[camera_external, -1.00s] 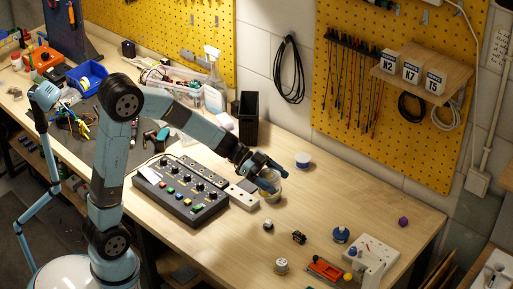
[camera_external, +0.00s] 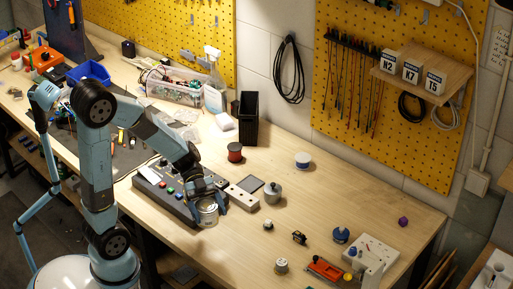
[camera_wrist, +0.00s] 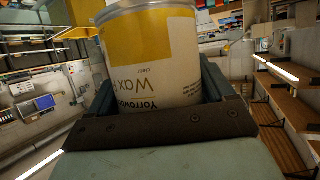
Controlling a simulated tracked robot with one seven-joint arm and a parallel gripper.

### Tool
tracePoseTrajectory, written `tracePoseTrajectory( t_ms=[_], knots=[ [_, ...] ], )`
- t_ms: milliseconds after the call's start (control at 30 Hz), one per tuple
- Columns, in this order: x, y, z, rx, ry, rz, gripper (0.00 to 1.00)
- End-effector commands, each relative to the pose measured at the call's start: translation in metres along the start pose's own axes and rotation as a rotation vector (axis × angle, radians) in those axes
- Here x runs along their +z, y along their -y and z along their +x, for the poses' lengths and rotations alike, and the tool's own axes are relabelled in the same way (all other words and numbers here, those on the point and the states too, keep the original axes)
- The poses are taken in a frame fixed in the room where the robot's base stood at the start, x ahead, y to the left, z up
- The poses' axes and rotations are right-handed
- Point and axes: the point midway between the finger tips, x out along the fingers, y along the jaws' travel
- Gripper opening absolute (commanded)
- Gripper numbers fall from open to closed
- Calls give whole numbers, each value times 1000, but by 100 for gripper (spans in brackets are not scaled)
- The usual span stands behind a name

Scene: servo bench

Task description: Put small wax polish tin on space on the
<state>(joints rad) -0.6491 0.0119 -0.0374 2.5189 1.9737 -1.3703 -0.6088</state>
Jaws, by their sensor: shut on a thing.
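The small wax polish tin (camera_external: 208,216) is in my gripper (camera_external: 208,206), near the right front end of the black control box. In the wrist view the tin (camera_wrist: 152,58) sits between the two fingers, with a white label, a yellow band and the letters "Wax". The gripper is shut on it. The tin looks about upright in the external view. I cannot tell whether its base touches the bench. The task line does not name a full target place.
The control box (camera_external: 165,190) with coloured buttons is beside the tin. A red spool (camera_external: 235,153) is behind. The bench's right middle (camera_external: 345,195) is mostly clear.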

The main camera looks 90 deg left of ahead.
Motion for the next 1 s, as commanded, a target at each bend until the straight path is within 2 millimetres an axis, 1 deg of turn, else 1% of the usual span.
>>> tracePoseTrajectory(
  t_ms=[33, 400, 700, 833, 1000],
  knots=[
    [3, 8, 4, 3, -1, -2, 39],
    [20, 66, 35, 2, -1, -1, 39],
    [50, 93, 58, 1, -2, -3, 39],
    [58, 101, 64, 0, 0, 0, 39],
    [62, 105, 68, -1, 0, 0, 39]
  ],
)
